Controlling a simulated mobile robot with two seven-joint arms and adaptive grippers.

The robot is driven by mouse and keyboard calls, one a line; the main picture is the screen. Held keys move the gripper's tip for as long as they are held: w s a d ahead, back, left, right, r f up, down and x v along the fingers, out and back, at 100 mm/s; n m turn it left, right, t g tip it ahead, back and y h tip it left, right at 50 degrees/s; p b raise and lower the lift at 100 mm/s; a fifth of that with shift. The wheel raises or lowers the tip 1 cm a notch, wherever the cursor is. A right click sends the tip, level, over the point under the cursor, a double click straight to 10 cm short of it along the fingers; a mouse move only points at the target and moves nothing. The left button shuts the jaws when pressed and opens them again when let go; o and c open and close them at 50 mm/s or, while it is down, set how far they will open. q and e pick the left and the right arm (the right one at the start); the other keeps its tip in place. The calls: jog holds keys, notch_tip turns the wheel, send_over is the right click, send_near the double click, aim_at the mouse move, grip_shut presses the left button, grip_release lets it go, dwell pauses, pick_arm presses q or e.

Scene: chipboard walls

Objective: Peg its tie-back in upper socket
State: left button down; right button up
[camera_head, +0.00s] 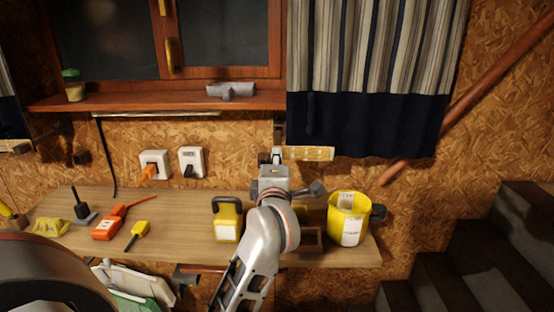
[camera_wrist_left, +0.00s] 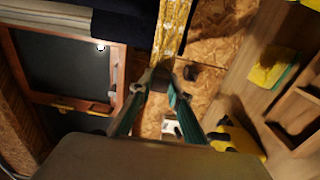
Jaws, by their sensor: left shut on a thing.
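The tie-back (camera_head: 310,153) is a yellow patterned band that lies level across the lower edge of the curtain (camera_head: 372,60), which is striped above and dark blue below. My left gripper (camera_head: 276,157) is at the band's left end. In the left wrist view, my left gripper (camera_wrist_left: 159,80) is shut on a dark grey end piece, with the yellow band (camera_wrist_left: 173,28) running up from it. A dark upright fitting (camera_head: 279,128) is on the wall just above the gripper. I cannot clearly make out a socket opening. My right gripper is not in view.
The wooden shelf (camera_head: 205,192) below holds a yellow-black block (camera_head: 228,220), a yellow mug (camera_head: 348,214), an orange tool (camera_head: 108,226) and a small wooden box (camera_head: 311,238). The window sill (camera_head: 150,102) is at left. A sloping rail (camera_head: 470,105) and dark stairs are at right.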

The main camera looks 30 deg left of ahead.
pick_arm(q)
jog(key=shift+w+a, duration=0.1)
jog(key=shift+w, duration=0.05)
dwell(0.4)
jog(key=shift+w+a+p, duration=0.3)
jog(key=shift+w, duration=0.2)
dwell(0.4)
jog(key=shift+p, duration=0.35)
jog(key=shift+x, duration=0.85)
dwell(0.6)
